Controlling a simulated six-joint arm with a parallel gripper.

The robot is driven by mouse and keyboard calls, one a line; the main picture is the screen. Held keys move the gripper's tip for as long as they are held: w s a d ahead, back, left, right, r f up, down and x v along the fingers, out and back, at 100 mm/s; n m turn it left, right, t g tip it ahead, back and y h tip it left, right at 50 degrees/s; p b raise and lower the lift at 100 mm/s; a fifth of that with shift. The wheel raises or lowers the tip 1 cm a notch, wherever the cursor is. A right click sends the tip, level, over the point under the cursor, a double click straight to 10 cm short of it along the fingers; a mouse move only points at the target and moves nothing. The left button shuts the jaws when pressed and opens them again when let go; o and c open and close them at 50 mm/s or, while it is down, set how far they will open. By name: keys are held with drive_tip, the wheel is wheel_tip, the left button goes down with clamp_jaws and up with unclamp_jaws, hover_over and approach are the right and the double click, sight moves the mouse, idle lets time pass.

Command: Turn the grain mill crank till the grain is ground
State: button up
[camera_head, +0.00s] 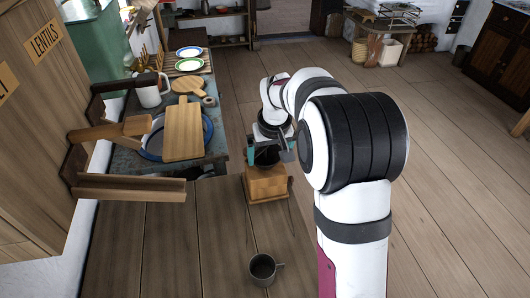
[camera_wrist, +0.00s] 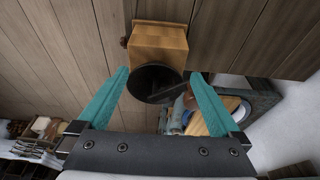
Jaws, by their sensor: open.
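The grain mill (camera_head: 266,184) is a light wooden box with a dark round hopper on top, standing near the far right edge of the brown plank counter. In the wrist view, its wooden body (camera_wrist: 159,45) and dark hopper (camera_wrist: 150,78) show between my fingers. A dark crank arm (camera_wrist: 166,93) crosses the hopper toward the right finger; a brownish knob seems to be at its end. My gripper (camera_head: 269,154) is over the mill, its teal fingers open and apart. In the wrist view, my gripper (camera_wrist: 160,73) holds nothing. In the head view, it largely hides the crank.
A dark metal mug (camera_head: 262,268) stands on the counter's near part. An open wooden rack (camera_head: 130,188) juts in from the left. Beyond are a cutting board (camera_head: 183,130), a white mug (camera_head: 148,95) and plates (camera_head: 188,64). The counter's middle is clear.

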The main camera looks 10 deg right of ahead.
wheel_tip(320, 180, up, 7)
idle(0.4)
drive_tip(key=v, duration=1.6)
drive_tip(key=s+a+f+m+g, duration=0.1)
drive_tip(key=s+a+f+m, duration=0.1)
drive_tip(key=s+f, duration=0.4)
drive_tip(key=s+a+f+m+g+y, duration=0.1)
drive_tip(key=s+f, duration=0.5)
drive_tip(key=s, duration=0.8)
drive_tip(key=s+a+f+m+g, duration=0.1)
drive_tip(key=s+a+f+m, duration=0.1)
drive_tip(key=s+f, duration=0.4)
drive_tip(key=s+a, duration=0.1)
drive_tip(key=s, duration=0.4)
drive_tip(key=shift+a+f+m+y, duration=0.25)
drive_tip(key=shift+a+m+y, duration=0.05)
drive_tip(key=shift+y, duration=0.1)
